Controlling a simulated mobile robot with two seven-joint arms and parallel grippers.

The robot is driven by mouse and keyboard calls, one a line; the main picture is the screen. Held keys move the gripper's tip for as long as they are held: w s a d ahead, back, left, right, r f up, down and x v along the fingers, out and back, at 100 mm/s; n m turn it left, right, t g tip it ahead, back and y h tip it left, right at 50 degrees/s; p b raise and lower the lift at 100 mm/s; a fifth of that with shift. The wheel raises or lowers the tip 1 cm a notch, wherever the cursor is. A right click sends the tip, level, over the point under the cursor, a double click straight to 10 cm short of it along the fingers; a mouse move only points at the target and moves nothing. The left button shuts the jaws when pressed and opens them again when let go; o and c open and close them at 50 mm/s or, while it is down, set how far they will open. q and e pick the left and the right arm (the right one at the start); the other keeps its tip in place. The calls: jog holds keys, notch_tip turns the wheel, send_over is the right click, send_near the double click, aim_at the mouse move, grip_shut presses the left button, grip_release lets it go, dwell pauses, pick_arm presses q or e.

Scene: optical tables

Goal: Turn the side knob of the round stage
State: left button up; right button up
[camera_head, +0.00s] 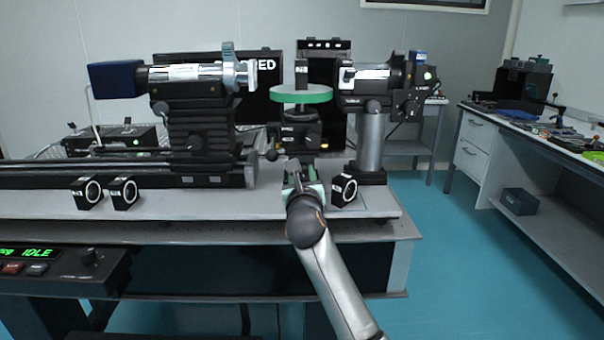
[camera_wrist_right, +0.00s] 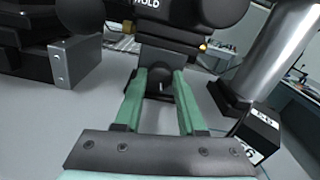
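My right gripper (camera_head: 295,168) reaches in from the front, low before this mount. In the right wrist view the gripper's two green fingers (camera_wrist_right: 159,88) stand apart. A dark rounded knob (camera_wrist_right: 161,74) shows between their far ends, under the stage's black body; I cannot tell whether the fingers touch it. The arm hides this knob in the head view. My left gripper is not in view.
A black cube with a white ring (camera_head: 343,190) stands close right of my right gripper, near a silver post (camera_head: 370,138). Two similar cubes (camera_head: 105,191) stand left. A lens barrel on a black carriage (camera_head: 200,130) stands left of the stage. The bench front (camera_head: 230,207) is mostly clear.

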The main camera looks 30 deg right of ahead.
jog(key=o, duration=0.4)
jog(key=shift+o, duration=0.2)
jog(key=p+v, duration=0.1)
jog(key=v, duration=1.1)
jog(key=shift+s, duration=0.35)
